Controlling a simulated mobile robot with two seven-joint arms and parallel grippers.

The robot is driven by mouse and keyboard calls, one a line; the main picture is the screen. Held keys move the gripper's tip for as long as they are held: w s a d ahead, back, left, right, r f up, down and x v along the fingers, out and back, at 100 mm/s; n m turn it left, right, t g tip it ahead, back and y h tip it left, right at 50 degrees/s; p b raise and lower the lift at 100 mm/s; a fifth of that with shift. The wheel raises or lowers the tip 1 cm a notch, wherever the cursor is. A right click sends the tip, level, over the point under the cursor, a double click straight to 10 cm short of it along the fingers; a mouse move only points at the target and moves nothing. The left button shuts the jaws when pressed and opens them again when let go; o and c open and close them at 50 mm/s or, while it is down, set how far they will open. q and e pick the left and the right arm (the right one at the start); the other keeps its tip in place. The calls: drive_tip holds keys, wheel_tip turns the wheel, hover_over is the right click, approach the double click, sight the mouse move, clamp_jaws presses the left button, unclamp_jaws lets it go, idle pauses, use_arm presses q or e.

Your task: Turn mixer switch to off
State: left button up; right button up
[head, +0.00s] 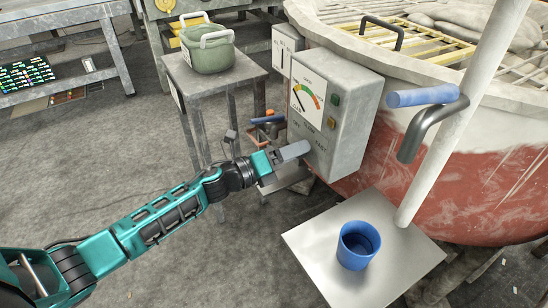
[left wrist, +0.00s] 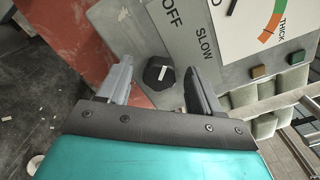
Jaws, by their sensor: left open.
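The grey mixer control box (head: 335,108) stands at the mixer's side, with a dial, OFF, SLOW and FAST labels, and a green and an amber button. In the left wrist view the black switch knob (left wrist: 152,76) has a white pointer line running roughly up and down the picture. I cannot tell for certain which label it marks. My left gripper (head: 287,155) is at the box's lower front; in the head view it hides the knob. Its fingers (left wrist: 157,70) are open, one on each side of the knob, with visible gaps. My right gripper is not in view.
The large red and white mixer (head: 450,185) fills the right, with a yellow grate (head: 440,48) on top. A blue cup (head: 358,246) stands on a metal plate below a pale pole with a blue handle (head: 422,96). A green pot (head: 207,50) sits on a stand behind.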

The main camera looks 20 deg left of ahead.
use_arm(q)
drive_tip(key=v, duration=1.2)
drive_tip(key=shift+s+a, duration=0.15)
drive_tip(key=shift+a, duration=0.05)
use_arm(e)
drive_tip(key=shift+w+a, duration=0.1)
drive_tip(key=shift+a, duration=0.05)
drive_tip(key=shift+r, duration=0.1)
